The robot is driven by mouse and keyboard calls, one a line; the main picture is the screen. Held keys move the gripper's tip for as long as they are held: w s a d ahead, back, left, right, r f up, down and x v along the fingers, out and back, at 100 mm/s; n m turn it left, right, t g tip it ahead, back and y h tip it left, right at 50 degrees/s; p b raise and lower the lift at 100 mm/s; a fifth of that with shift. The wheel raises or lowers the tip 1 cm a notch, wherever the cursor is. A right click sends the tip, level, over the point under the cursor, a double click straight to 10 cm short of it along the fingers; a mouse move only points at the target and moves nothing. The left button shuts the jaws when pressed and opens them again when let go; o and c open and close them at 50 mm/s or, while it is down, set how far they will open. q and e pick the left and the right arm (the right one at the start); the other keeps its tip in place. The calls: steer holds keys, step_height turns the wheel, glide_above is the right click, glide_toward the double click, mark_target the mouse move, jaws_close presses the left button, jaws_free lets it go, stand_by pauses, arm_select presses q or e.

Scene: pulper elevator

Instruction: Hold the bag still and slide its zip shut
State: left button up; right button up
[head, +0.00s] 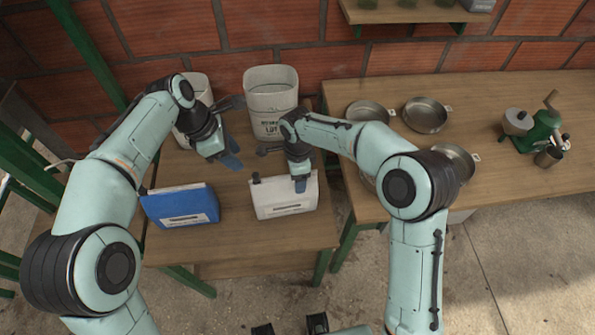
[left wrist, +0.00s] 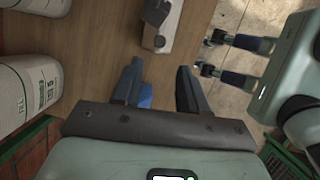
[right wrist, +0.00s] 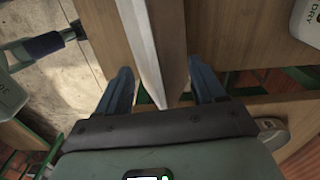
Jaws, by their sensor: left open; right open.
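A white bag (head: 284,207) with a dark label strip stands on the left table in the head view. A small dark piece sits at its top left corner; I cannot tell whether it is the zip's slider. My right gripper (head: 300,185) is open at the bag's top edge. In the right wrist view the white bag (right wrist: 143,45) runs up between the open fingers, and contact is unclear. My left gripper (head: 232,162) is open and empty, behind and left of the white bag. The white bag also shows ahead in the left wrist view (left wrist: 168,30).
A blue bag (head: 180,207) stands left of the white one. A white bin (head: 271,90) and another pale container (head: 195,88) stand behind. Metal pans (head: 425,115) and a green grinder (head: 544,132) are on the right table. A gap separates the tables.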

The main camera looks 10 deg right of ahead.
jaws_close()
arm_select(q)
steer(key=shift+o, duration=0.4)
steer(key=h, duration=1)
glide_toward(255, 174)
steer(key=shift+m+y, duration=0.3)
steer(key=shift+m, duration=0.1)
steer(key=x, duration=1)
steer(key=shift+d+r, duration=0.15)
steer(key=shift+r, duration=0.1)
